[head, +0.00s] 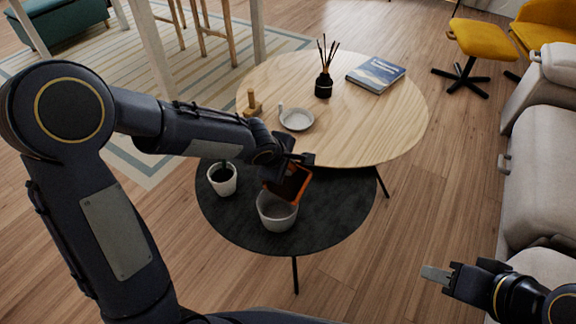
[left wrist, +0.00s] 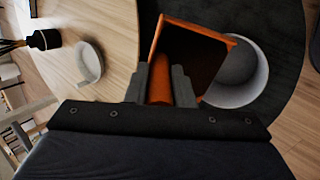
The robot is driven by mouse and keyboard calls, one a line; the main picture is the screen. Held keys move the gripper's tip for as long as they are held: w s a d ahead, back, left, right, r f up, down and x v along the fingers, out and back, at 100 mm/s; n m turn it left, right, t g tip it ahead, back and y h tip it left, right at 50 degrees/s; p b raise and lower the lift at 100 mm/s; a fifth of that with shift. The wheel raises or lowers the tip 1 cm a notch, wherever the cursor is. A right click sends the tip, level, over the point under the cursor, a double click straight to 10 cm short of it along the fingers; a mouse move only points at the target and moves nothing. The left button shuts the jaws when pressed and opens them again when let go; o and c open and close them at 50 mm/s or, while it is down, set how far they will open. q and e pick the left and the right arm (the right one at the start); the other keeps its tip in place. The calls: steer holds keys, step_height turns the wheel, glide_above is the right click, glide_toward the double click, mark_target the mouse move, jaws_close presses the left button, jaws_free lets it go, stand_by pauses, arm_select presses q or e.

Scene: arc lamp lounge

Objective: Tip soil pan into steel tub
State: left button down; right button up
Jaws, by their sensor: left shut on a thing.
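The orange soil pan (head: 288,185) is held by my left gripper (head: 290,161), tilted steeply above the back right of the tub. In the left wrist view the gripper (left wrist: 160,85) is shut on the orange handle of the pan (left wrist: 226,43). The pan's inside is dark; I cannot tell how much soil is in it. The pale grey tub (head: 276,215) stands upright on the low black table, and its visible inside looks grey. The pan partly covers the tub (left wrist: 240,92) in the left wrist view. My right gripper (head: 436,274) is away to the right, over the floor; its opening is unclear.
The black table (head: 330,217) also bears a white pot (head: 222,185) with dark content and a small plant, left of the tub. The higher wooden table (head: 385,120) behind holds a white dish (head: 296,119), a wooden piece (head: 252,104), a reed diffuser (head: 323,86) and a blue book (head: 376,74).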

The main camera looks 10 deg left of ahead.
arm_select(q)
steer(key=shift+s+a+r+t+h+b, duration=0.2)
steer(key=shift+s+t+b, duration=0.2)
steer(key=shift+b, duration=1.4)
steer(key=shift+s+a+r+t+h+b, duration=0.15)
steer(key=shift+s+t+b, duration=0.3)
steer(key=shift+b, duration=1.4)
steer(key=shift+s+a+r+t+h+b, duration=0.1)
steer(key=shift+s+t+h+b, duration=0.3)
steer(key=shift+b, duration=1.4)
steer(key=shift+s+a+t+b, duration=0.15)
steer(key=shift+t+b, duration=0.3)
steer(key=shift+b, duration=0.3)
steer(key=shift+s+a+r+t, duration=0.15)
steer(key=shift+s+t, duration=0.2)
steer(key=shift+t, duration=0.15)
steer(key=shift+h, duration=0.25)
